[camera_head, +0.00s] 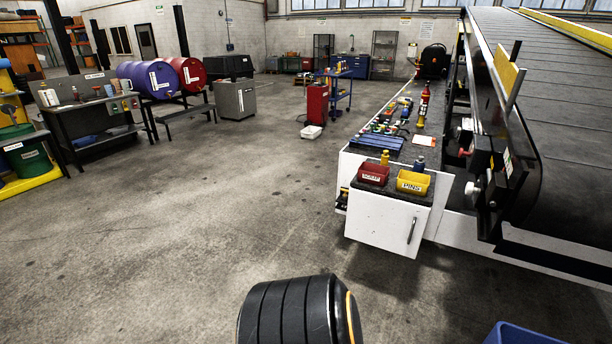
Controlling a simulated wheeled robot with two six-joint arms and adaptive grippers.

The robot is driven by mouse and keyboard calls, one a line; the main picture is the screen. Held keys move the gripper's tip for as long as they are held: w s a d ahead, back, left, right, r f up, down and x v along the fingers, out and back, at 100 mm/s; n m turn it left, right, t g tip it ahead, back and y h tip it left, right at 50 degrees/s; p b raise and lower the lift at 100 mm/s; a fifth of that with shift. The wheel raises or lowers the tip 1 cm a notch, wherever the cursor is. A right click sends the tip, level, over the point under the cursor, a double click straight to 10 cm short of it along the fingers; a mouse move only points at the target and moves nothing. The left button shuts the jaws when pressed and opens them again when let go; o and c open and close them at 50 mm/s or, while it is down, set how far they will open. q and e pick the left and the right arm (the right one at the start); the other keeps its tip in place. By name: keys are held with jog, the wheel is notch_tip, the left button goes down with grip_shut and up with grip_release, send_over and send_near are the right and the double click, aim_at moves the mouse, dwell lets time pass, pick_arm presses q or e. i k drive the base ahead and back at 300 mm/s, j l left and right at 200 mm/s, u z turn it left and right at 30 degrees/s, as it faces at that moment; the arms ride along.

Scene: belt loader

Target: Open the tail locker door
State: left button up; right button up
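A white locker with a door (382,221) stands at the near end of the belt loader. The door looks shut, and its dark vertical handle (411,231) sits near the right edge. A red bin (373,174) and a yellow bin (413,183) labelled PINS stand on the locker's top. Neither of my grippers is in view. A black rounded part, which may be one of my arm links, shows at the bottom centre, short of the locker.
The belt loader (560,60) fills the right side. Small tools lie on the dark deck (424,130) behind the bins. A blue container (520,334) shows at the bottom right edge. The floor left of and before the locker is clear.

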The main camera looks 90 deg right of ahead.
aim_at(395, 226)
jog(key=l+z, duration=0.15)
jog(key=z, duration=0.2)
jog(key=l+z, duration=0.15)
jog(key=z, duration=0.2)
jog(key=i+l+z, duration=0.1)
jog(key=z, duration=0.3)
jog(key=l, duration=0.1)
